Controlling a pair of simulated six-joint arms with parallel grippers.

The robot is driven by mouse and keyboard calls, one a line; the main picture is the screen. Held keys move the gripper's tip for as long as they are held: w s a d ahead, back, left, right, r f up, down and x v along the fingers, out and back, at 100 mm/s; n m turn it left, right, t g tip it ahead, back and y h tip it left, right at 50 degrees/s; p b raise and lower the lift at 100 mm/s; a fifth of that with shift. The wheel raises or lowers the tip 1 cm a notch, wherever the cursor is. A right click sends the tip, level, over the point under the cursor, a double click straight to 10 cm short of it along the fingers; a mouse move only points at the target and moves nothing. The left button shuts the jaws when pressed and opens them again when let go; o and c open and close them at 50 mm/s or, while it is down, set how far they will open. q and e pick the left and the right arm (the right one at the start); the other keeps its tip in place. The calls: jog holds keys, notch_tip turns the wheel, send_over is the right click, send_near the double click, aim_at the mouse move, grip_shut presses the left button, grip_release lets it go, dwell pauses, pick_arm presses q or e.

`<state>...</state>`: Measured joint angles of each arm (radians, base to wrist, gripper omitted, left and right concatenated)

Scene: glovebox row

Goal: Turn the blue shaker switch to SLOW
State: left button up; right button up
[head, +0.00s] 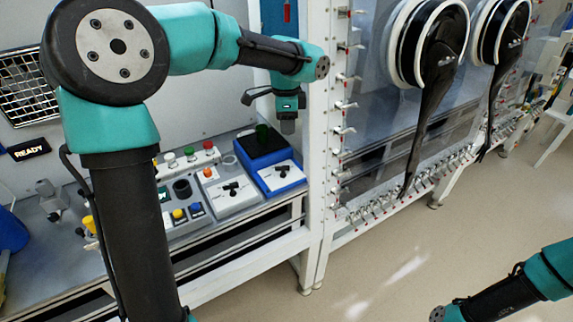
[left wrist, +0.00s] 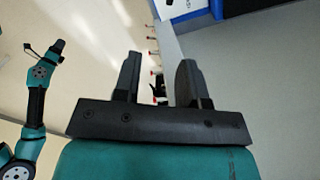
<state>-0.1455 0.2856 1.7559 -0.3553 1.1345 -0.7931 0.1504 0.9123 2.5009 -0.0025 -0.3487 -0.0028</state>
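A white control box (head: 228,196) with a black switch stands left of the shaker. The frame post (head: 316,150) and glovebox window with hanging black gloves (head: 437,75) stand right. A blue-and-white object (left wrist: 180,8) edges the wrist view's top.

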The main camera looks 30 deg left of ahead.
aim_at(282, 166)
pick_arm(q)
jog(key=shift+w+a+r, duration=0.2)
jog(key=shift+w+a, duration=0.05)
jog(key=shift+a, duration=0.4)
jog(key=shift+w+a+r, duration=0.15)
jog(key=shift+w+a, duration=0.05)
jog(key=shift+a, duration=0.4)
jog(key=shift+f, duration=0.15)
notch_tip(282, 166, down, 17)
jog(key=shift+f, duration=0.1)
jog(key=shift+c, duration=0.3)
grip_shut()
